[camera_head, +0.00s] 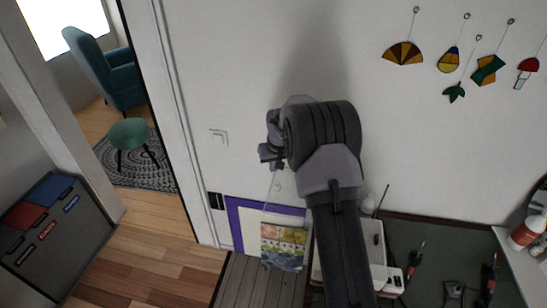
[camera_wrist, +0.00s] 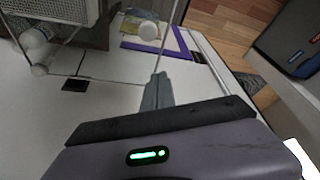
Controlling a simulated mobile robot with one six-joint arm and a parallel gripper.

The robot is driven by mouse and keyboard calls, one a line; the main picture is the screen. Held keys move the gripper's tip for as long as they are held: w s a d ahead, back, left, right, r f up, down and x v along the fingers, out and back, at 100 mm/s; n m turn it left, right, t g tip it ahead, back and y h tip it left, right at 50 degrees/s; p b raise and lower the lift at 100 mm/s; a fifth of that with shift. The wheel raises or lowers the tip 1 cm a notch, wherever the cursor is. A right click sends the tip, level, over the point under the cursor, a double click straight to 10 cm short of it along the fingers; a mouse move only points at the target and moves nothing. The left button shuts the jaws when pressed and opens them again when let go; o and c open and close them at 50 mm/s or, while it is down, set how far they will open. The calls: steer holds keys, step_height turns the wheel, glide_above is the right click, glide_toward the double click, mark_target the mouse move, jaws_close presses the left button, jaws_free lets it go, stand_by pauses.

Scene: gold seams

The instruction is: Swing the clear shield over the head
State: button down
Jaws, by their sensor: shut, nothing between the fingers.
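My gripper (camera_head: 268,152) is raised in front of the white wall, left of my arm's dark wrist, in the head view. In the wrist view its grey fingertips (camera_wrist: 157,92) are together and hold nothing. Thin pale edges below the gripper in the head view look like a clear shield (camera_head: 285,214), in front of a coloured picture sheet; its outline is hard to make out. A round white knob (camera_wrist: 148,30) shows beyond the fingertips in the wrist view, apart from them in the picture. The head is not clearly visible; my arm hides part of the white equipment (camera_head: 375,240) on the bench.
A dark bench mat (camera_head: 440,255) with red-and-black tools lies at right, beside a white bottle (camera_head: 526,233). Coloured glass ornaments (camera_head: 403,53) hang on the wall. A purple-bordered board (camera_head: 233,215) stands low at left.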

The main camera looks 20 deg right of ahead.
steer(key=shift+x, duration=0.9)
steer(key=s, duration=0.4)
steer(key=shift+a+f+p, duration=0.25)
steer(key=shift+p, duration=0.1)
steer(key=shift+f, duration=0.1)
steer(key=shift+d, duration=0.1)
steer(key=shift+s, duration=0.15)
